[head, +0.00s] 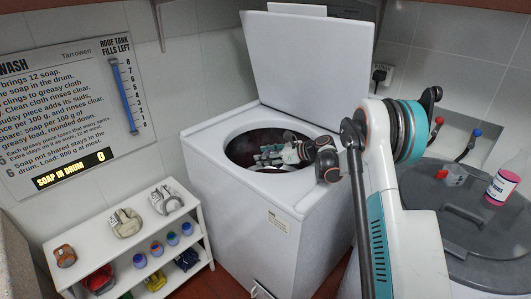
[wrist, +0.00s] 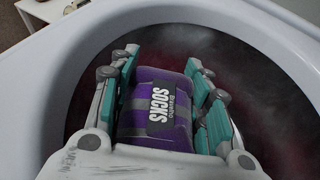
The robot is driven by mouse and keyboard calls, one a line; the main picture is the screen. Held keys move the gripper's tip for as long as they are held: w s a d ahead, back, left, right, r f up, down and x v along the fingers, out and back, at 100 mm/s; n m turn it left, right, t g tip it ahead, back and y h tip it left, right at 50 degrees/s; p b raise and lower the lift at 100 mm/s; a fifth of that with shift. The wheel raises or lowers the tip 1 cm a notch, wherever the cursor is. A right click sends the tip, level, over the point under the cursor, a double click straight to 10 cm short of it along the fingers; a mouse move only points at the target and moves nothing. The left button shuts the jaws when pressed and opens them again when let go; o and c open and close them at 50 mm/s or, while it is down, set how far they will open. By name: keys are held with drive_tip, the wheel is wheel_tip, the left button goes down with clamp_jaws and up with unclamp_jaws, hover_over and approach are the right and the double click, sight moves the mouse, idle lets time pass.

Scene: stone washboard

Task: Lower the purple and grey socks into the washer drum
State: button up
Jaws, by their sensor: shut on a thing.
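The purple and grey socks (wrist: 155,110) are a rolled bundle with a black label reading "SOCKS". My gripper (wrist: 160,80) is shut on them, with a teal-padded finger on each side. In the wrist view the bundle is over the open drum (wrist: 275,110), whose inside is dark with a reddish haze. In the head view my gripper (head: 272,155) is at the opening of the white top-loading washer (head: 240,205). The washer lid (head: 310,60) stands open behind. I cannot tell how far the socks are below the rim.
A white shelf (head: 135,235) left of the washer holds several rolled bundles and colored containers. A grey round lid (head: 470,215) with a pink bottle (head: 503,187) is at the right. A wall sign (head: 70,110) reads "SOAP IN DRUM 0".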

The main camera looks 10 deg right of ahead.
drive_tip(key=shift+f, duration=0.9)
drive_tip(key=o, duration=1.1)
